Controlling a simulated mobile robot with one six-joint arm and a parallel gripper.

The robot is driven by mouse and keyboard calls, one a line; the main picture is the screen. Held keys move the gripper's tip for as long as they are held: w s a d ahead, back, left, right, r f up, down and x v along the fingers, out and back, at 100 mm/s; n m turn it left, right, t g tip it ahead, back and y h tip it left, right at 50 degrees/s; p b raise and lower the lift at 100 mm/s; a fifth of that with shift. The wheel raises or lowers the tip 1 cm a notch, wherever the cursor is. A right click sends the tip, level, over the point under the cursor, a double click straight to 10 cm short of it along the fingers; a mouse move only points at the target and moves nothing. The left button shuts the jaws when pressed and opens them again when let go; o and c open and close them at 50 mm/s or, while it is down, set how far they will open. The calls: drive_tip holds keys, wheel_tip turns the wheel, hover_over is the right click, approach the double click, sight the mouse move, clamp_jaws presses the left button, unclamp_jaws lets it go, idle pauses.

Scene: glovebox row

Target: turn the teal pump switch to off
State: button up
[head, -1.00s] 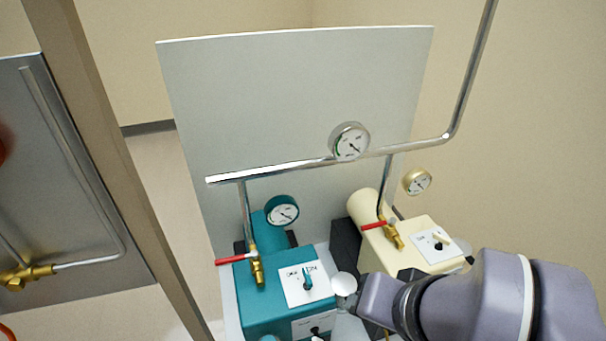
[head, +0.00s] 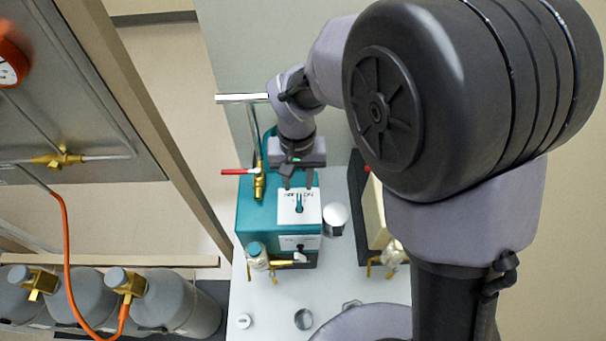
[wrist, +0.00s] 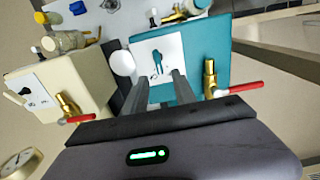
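The teal pump (head: 256,215) stands on the white bench, with a white switch plate (head: 313,212) on its top. The teal pump switch (head: 299,203) is a small teal lever on that plate. It also shows in the wrist view (wrist: 157,61). Small labels sit above it, too small to read surely, and I cannot tell which one it points to. My gripper (head: 298,184) points down just behind the plate. In the wrist view its two fingers (wrist: 160,80) are apart and empty, with the lever between and beyond their tips. I cannot tell whether they touch anything.
A red-handled brass valve (head: 259,182) stands close left of my gripper. A white round knob (head: 336,214) is right of the plate. The cream pump (wrist: 62,90) is alongside. Grey cylinders (head: 180,300) and an orange hose (head: 66,250) are at lower left. The front bench has free room.

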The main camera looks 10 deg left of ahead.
sight(299, 197)
wheel_tip(299, 197, down, 6)
drive_tip(key=shift+f+b, duration=0.1)
drive_tip(key=shift+b, duration=0.55)
clamp_jaws()
